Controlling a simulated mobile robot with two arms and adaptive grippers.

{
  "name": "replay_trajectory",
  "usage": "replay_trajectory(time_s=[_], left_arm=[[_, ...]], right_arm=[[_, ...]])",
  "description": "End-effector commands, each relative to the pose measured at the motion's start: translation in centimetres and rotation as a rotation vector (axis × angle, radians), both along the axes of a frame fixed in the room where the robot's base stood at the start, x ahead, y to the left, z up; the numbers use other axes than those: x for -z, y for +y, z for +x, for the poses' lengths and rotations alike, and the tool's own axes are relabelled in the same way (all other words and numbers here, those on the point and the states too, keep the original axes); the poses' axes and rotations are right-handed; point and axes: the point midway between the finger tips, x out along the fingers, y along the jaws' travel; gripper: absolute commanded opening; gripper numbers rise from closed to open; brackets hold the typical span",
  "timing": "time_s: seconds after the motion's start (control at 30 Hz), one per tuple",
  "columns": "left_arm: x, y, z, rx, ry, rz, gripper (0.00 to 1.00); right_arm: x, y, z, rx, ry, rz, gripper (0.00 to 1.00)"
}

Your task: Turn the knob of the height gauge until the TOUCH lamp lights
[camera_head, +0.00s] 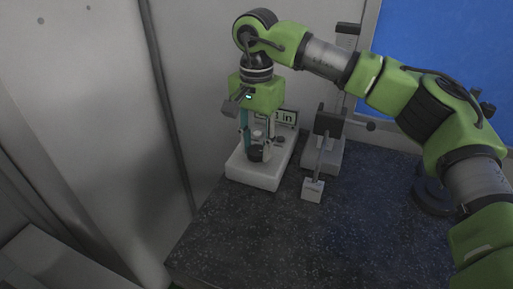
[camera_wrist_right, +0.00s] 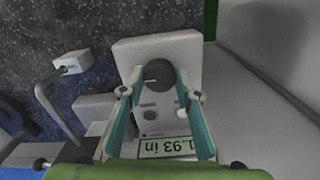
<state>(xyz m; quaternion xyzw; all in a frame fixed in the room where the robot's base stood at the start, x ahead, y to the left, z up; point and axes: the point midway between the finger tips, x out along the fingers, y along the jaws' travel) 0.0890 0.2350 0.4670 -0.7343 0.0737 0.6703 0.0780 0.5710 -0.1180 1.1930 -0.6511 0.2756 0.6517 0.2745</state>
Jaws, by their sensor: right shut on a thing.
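The white base (camera_head: 255,172) of a gauge stands at the back left of the dark table. A dark round knob (camera_wrist_right: 160,73) sits on it, with a display (camera_wrist_right: 165,147) reading 1.93 in beside it in the right wrist view. My right gripper (camera_head: 258,143) points down over this base. Its teal fingers (camera_wrist_right: 158,93) are on either side of the knob and shut on it. The fingers partly hide the gauge and the display (camera_head: 286,118) in the head view. I cannot make out a TOUCH lamp or whether one is lit. My left gripper is not in view.
A grey stand (camera_head: 325,150) is just right of the gauge, with a thin arm leading down to a small pale block (camera_head: 313,190). A dark round object (camera_head: 432,196) lies at the right, by my arm. The front of the speckled table (camera_head: 290,245) is clear. Grey panels rise at the left.

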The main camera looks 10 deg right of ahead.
Motion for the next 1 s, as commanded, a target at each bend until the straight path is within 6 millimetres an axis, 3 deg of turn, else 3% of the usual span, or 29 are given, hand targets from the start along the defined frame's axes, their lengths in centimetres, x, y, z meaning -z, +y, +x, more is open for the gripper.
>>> replay_trajectory(time_s=[1.0], left_arm=[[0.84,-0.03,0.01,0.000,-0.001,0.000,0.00]], right_arm=[[-0.26,0.10,0.12,-0.908,-0.006,0.003,0.09]])
